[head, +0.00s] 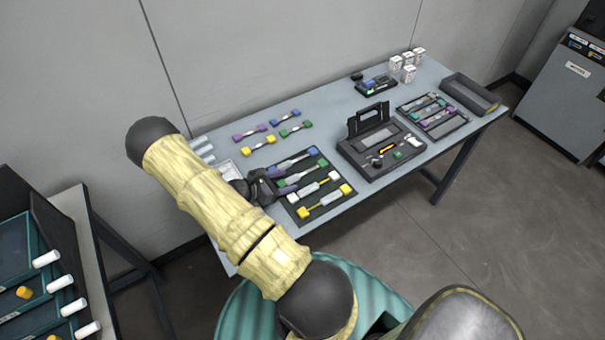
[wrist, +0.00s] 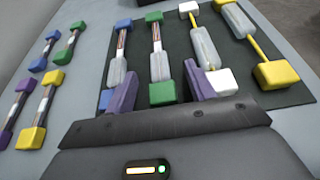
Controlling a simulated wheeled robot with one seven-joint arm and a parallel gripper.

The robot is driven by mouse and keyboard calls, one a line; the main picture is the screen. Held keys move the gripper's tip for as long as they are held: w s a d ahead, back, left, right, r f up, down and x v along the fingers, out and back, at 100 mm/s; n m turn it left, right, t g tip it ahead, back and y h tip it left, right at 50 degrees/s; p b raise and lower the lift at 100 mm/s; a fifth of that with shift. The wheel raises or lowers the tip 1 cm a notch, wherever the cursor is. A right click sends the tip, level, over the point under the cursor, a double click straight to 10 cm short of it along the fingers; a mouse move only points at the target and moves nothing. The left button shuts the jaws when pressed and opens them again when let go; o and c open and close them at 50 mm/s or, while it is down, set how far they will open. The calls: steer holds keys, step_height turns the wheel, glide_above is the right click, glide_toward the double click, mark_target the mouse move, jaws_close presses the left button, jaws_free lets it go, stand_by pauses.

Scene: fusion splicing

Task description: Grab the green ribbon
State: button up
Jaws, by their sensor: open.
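The green ribbon (wrist: 156,62), with green end blocks and a clear sleeve, lies on a dark mat (wrist: 265,45) in the wrist view. It also shows on the mat in the head view (head: 301,176). My gripper (wrist: 160,88) is open, with one purple finger on each side of the ribbon's near green block. I cannot tell whether the fingers touch it. In the head view my gripper (head: 265,185) hovers at the mat's left edge. Another, shorter green-ended ribbon (wrist: 68,45) lies loose on the table at left.
More short ribbons lie loose on the table. A dark open case (head: 380,145) and a tray (head: 433,115) stand to the right.

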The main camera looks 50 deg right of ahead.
steer(key=shift+c, duration=0.2)
steer(key=c, duration=1)
step_height(320, 180, up, 10)
steer(key=shift+r+b, duration=0.1)
steer(key=shift+b, duration=0.4)
